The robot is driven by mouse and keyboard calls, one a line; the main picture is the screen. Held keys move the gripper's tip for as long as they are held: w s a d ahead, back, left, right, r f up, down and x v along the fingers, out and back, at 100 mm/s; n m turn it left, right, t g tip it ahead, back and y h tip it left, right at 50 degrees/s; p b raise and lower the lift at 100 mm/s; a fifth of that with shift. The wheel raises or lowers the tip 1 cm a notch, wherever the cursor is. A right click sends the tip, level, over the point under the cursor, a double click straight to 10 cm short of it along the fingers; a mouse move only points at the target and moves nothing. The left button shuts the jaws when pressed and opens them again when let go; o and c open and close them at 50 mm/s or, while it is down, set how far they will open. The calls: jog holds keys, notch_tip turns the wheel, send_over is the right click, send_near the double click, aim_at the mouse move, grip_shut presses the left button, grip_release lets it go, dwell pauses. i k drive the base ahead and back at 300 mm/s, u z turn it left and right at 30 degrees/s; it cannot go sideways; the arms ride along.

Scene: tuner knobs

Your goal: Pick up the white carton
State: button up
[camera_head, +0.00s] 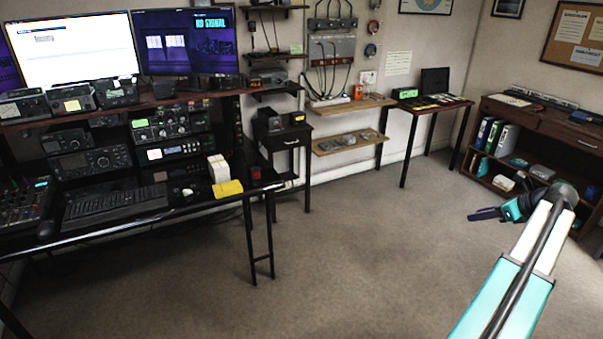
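A small white carton (218,171) stands upright near the right end of the black desk (150,229) at the left. It is just behind a yellow item (228,188) near the desk's front edge. My gripper (484,214) is at the right of the view, over the open floor and far from the carton. Its dark fingers point left, toward the desk. They are small and seen from the side, so I cannot tell whether they are open. No held object is visible.
Radios, a keyboard (115,204) and monitors (186,42) crowd the desk left of the carton. A small dark red item (256,173) is at its right. A side table (434,105) and bookshelf (541,140) line the back and right. The carpet (370,240) between is clear.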

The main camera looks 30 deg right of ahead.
aim_at(220, 170)
jog(key=z, duration=0.2)
jog(key=k, duration=0.7)
jog(key=u, duration=1.25)
jog(key=i, duration=3.3)
jog(key=u, duration=0.05)
